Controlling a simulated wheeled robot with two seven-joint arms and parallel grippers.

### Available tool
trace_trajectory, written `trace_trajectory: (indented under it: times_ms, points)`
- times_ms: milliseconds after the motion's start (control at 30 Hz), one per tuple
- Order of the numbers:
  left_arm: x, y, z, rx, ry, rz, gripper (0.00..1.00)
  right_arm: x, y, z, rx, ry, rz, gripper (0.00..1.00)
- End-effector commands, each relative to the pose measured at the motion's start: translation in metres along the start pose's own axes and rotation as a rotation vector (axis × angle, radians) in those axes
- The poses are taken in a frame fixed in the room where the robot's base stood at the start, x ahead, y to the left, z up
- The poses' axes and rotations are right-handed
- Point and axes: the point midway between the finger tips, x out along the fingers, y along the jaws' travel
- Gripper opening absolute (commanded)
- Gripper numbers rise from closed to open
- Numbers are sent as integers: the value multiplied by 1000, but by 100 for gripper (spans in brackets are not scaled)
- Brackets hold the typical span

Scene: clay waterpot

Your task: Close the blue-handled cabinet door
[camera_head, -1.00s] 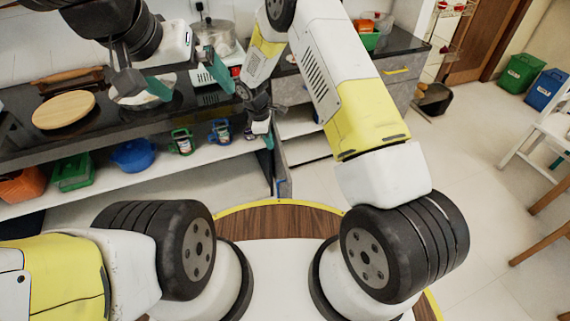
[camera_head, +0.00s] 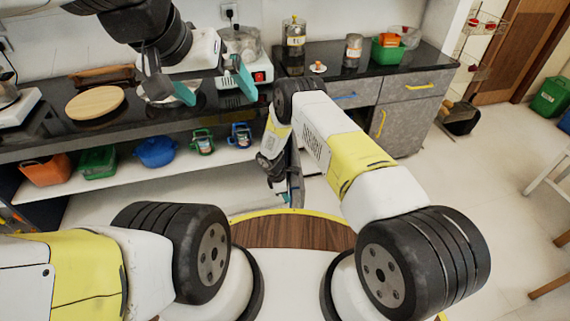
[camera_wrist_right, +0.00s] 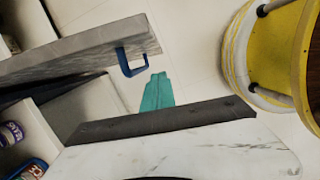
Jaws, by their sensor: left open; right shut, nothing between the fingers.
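The grey cabinet door (camera_wrist_right: 80,52) shows in the right wrist view, standing out from the cabinet, with its blue handle (camera_wrist_right: 137,62) near its outer end. In the head view the door shows as a narrow blue-grey panel (camera_head: 297,188) beside my right gripper (camera_head: 272,172); its handle is hidden there. My right gripper is shut and empty; its teal fingertips (camera_wrist_right: 157,82) are just beside the handle in the wrist picture, and I cannot tell whether they touch. My left gripper (camera_head: 216,88) is open and empty above the dark counter.
A wooden board (camera_head: 95,103) lies on the counter. Grey drawers and a yellow-handled door (camera_head: 400,125) stand right of my right arm.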

Motion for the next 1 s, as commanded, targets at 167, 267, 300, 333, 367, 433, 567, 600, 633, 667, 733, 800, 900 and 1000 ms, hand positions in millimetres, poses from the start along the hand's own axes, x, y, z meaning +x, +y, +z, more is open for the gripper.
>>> trace_trajectory:
  times_ms: [167, 267, 300, 333, 367, 433, 567, 600, 633, 667, 733, 800, 900, 1000]
  points:
    - [0, 0, 0, 0, 0, 0, 100, 4, 1, 28, 2, -1, 0, 0]
    - [0, 0, 0, 0, 0, 0, 100, 6, 1, 35, 1, -1, 0, 0]
    - [0, 0, 0, 0, 0, 0, 100, 6, 1, 37, 1, -1, 1, 0]
    - [0, 0, 0, 0, 0, 0, 100, 6, 1, 38, 1, 0, 1, 0]
    - [0, 0, 0, 0, 0, 0, 100, 6, 1, 38, 1, 0, 1, 0]
    - [0, 0, 0, 0, 0, 0, 100, 6, 1, 39, 1, 0, 1, 0]
    - [0, 0, 0, 0, 0, 0, 100, 6, 1, 39, 1, 0, 1, 0]
    - [0, 0, 0, 0, 0, 0, 100, 6, 1, 39, 1, 0, 1, 0]
    - [0, 0, 0, 0, 0, 0, 100, 6, 1, 39, 1, 0, 1, 0]
    - [0, 0, 0, 0, 0, 0, 100, 6, 1, 39, 1, 0, 1, 0]
    - [0, 0, 0, 0, 0, 0, 100, 7, 1, 40, -1, 0, 1, 0]
    - [0, 0, 0, 0, 0, 0, 100, 7, 0, 43, -6, -1, 2, 0]
    - [0, 0, 0, 0, 0, 0, 100, 10, -1, 54, -25, -2, 6, 0]
    - [0, 0, 0, 0, 0, 0, 100, 15, -2, 74, -60, -3, 13, 0]
